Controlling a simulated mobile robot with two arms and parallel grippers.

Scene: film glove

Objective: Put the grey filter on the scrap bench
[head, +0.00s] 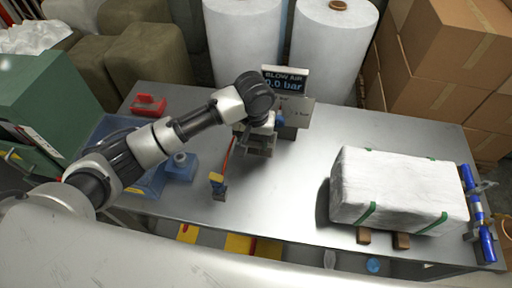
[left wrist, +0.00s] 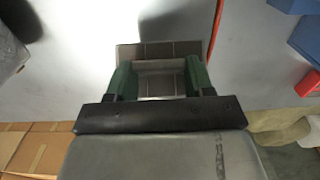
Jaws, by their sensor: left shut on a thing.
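My left gripper (head: 262,143) is over the middle of the metal bench (head: 290,190), just in front of the "BLOW AIR" display. In the left wrist view its two green fingers (left wrist: 158,78) are shut on a grey, ribbed block, which looks like the grey filter (left wrist: 160,50). In the head view the wrist and fingers mostly hide this block. I cannot tell whether it touches the bench. No label shows whether this bench is the scrap bench. My right gripper is not in view.
A "BLOW AIR 0.0 bar" display (head: 284,80) stands behind the gripper. A white wrapped bale (head: 395,190) fills the bench's right side, with a blue-ended tool (head: 477,210) beyond it. A red item (head: 149,105) and a blue bin (head: 108,128) are at left. The front middle is clear.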

